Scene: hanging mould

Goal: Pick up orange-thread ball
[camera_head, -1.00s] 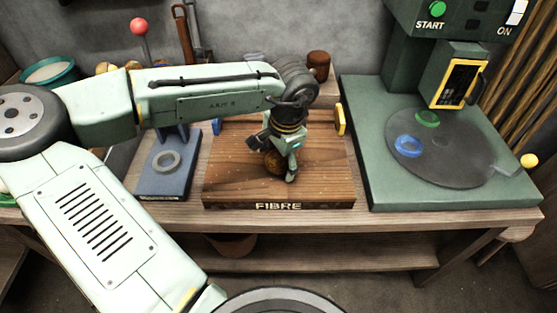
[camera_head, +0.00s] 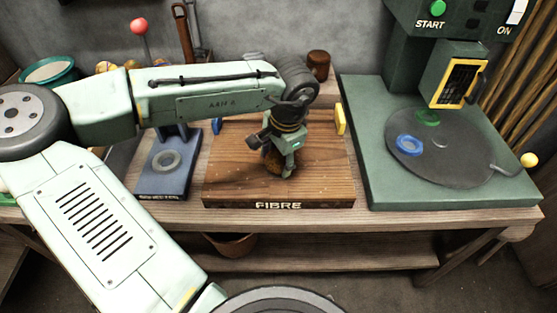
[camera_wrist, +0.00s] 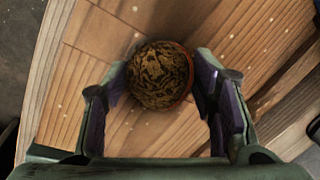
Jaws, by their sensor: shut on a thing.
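The orange-thread ball (camera_wrist: 160,75) is a round brown fibrous ball with an orange edge on its right side in the wrist view. My gripper (camera_wrist: 160,85) has one finger on each side of it and is shut on it. In the head view my gripper (camera_head: 280,165) points down over the wooden FIBRE board (camera_head: 325,170), and the ball (camera_head: 273,162) shows partly behind the fingers. I cannot tell whether the ball touches the board.
A green machine (camera_head: 385,180) with a round dark plate (camera_head: 450,165) stands to the right, with a blue ring (camera_head: 409,145) and a green ring (camera_head: 427,117). A blue press (camera_head: 165,180) stands left of the board. A brown jar (camera_head: 318,65) is behind. The board's right side is clear.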

